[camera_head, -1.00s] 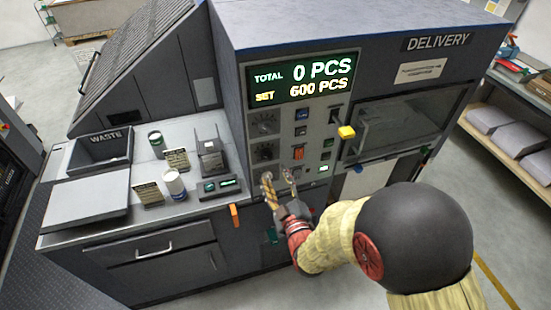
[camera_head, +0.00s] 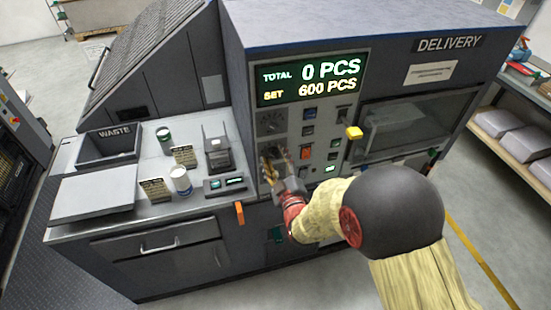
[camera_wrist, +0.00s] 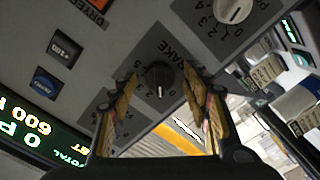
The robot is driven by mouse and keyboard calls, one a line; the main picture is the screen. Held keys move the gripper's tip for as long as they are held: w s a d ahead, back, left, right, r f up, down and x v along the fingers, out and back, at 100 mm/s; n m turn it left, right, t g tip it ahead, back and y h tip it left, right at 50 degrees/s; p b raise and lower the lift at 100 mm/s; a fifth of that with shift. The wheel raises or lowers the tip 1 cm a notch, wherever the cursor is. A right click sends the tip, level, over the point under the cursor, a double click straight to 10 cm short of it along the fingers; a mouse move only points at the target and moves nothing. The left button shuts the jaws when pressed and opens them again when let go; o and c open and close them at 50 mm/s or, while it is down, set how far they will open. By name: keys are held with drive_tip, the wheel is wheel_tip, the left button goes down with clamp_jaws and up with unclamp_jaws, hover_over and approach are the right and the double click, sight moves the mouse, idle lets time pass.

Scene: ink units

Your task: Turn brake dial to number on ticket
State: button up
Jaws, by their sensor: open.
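A black round dial (camera_wrist: 158,78) sits in the middle of the wrist view. Its label is partly cut off, ending "AKE", and numbers ring it. A white pointer line on the dial points down in that view. My gripper (camera_wrist: 160,92) is open, with one yellowish finger on each side of the dial; I cannot tell whether they touch it. In the head view, my gripper (camera_head: 274,160) is at the panel's lower left and hides this dial. Small printed cards (camera_head: 183,155) and (camera_head: 155,189) stand on the counter; their text is too small to read.
A second, pale dial (camera_wrist: 235,9) with numbers lies close by. The display (camera_head: 312,78) reads 0 and 600 PCS. A white can (camera_head: 181,181) stands on the counter.

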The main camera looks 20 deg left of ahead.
drive_tip(key=shift+c, duration=0.8)
drive_tip(key=c, duration=1)
drive_tip(key=shift+f+m+b, duration=0.1)
drive_tip(key=shift+m+b, duration=0.2)
drive_tip(key=shift+b, duration=0.15)
drive_tip(key=shift+m+b, duration=8.6)
drive_tip(key=shift+b, duration=0.65)
drive_tip(key=o, duration=1)
